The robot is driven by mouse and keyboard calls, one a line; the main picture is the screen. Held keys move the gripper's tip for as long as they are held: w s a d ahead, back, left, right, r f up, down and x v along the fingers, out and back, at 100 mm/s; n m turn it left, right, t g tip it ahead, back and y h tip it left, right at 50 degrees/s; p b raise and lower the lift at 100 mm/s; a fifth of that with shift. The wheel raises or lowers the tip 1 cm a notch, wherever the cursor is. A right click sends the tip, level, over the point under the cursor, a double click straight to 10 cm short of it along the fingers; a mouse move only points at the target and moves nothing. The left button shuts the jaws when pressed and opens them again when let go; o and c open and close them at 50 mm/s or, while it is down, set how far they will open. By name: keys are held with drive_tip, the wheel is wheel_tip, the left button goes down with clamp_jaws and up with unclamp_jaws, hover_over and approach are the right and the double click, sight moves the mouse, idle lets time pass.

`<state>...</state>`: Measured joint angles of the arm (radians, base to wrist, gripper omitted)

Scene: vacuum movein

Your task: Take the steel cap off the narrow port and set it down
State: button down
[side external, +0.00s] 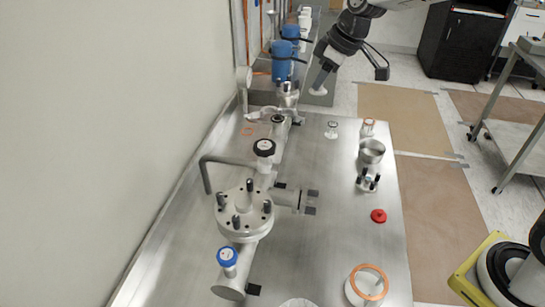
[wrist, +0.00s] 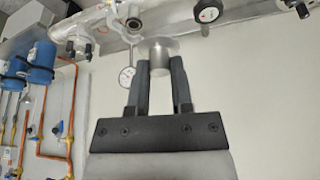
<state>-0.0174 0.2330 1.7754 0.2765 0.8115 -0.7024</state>
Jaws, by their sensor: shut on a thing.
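My gripper (wrist: 158,52) is shut on a small steel cap (wrist: 159,53), whose wider disc-shaped end sticks out beyond the fingertips. In the side view my gripper (side external: 321,84) holds the cap (side external: 318,91) in the air, near the back right of the steel bench. It is apart from the pipework. An open port with a dark ring (side external: 278,119) is on the pipe left of and below the held cap. I cannot tell for certain that it is the narrow port.
The steel bench (side external: 335,225) has bare room between the pipework and its right edge. Small fittings (side external: 333,127), a steel cup (side external: 372,150), a red cap (side external: 378,215) and a copper ring (side external: 369,281) stand along that side. Blue cylinders (side external: 281,62) stand behind.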

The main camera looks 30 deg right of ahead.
drive_tip(key=shift+r, duration=0.8)
drive_tip(key=shift+f, duration=0.1)
drive_tip(key=s+d+f+m+h, duration=0.1)
drive_tip(key=s+f+m, duration=0.15)
drive_tip(key=f, duration=0.35)
drive_tip(key=s+d+f+m+h, duration=0.1)
drive_tip(key=s+d+f+m, duration=0.1)
drive_tip(key=s+f, duration=0.35)
drive_tip(key=s+d+f+m, duration=0.1)
drive_tip(key=f+m, duration=0.1)
drive_tip(key=f, duration=0.6)
drive_tip(key=s+a+f+n+y, duration=0.1)
drive_tip(key=s+a+f+n, duration=0.2)
drive_tip(key=a, duration=0.6)
drive_tip(key=s+a+f+n+g+y, duration=0.1)
drive_tip(key=s+a+f+n+y, duration=0.1)
drive_tip(key=s+a+n, duration=0.6)
drive_tip(key=shift+s+a+f, duration=0.5)
drive_tip(key=shift+s+a, duration=0.15)
drive_tip(key=shift+a, duration=0.4)
